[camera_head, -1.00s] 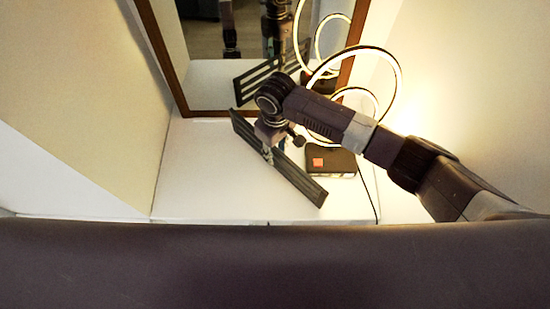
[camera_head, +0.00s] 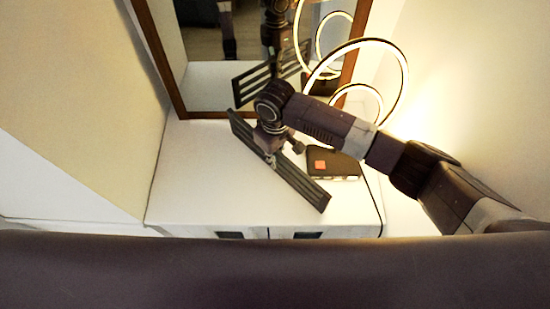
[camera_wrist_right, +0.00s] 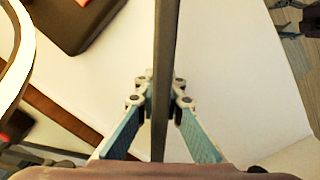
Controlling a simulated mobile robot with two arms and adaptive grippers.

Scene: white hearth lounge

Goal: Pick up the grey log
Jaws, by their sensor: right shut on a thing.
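The only thing that fits the grey log is a long, flat, dark grey slatted piece (camera_head: 305,187). It slants over the white cabinet top in the head view, from upper left to lower right. My right gripper (camera_head: 271,158) is shut on it near its middle, from above. In the right wrist view the log (camera_wrist_right: 165,35) shows edge-on as a dark bar between the blue-padded fingers of the right gripper (camera_wrist_right: 162,88). I cannot tell whether the log touches the cabinet. My left gripper is not in view.
A black box with an orange-red patch (camera_head: 340,164) lies right of the log on the white cabinet (camera_head: 190,190). A glowing ring lamp (camera_head: 402,82) stands behind. A brown-framed mirror (camera_head: 210,80) at the back reflects the log. The cabinet top's left part is clear.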

